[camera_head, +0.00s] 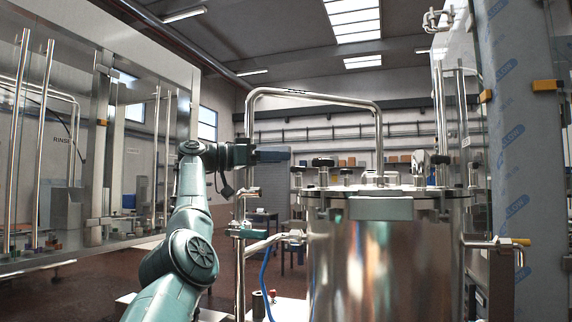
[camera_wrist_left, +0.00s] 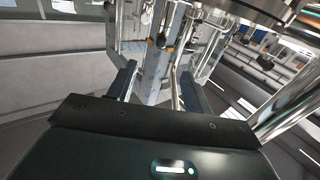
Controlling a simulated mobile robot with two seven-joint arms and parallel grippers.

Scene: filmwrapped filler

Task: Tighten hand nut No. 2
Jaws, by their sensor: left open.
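A steel tank (camera_head: 380,265) stands right of centre in the head view, with a flat lid (camera_head: 385,190). Dark hand nuts, such as the wide black one (camera_head: 323,162), stand around the lid's edge; I cannot tell which is No. 2. My left gripper (camera_head: 285,155) is level at about nut height, left of the lid and pointing right towards it. In the left wrist view its two fingers (camera_wrist_left: 160,88) are apart, with nothing held between them. The lid's rim (camera_wrist_left: 265,10) shows at the upper right there, outside the fingers. My right gripper is not in view.
A bent steel pipe frame (camera_head: 310,95) arches over the tank. A clear-panelled machine (camera_head: 80,150) stands at the left. A film-wrapped column (camera_head: 515,160) rises at the right. A pipe with a valve (camera_head: 270,240) and a blue hose (camera_head: 265,280) are beside the tank's left side.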

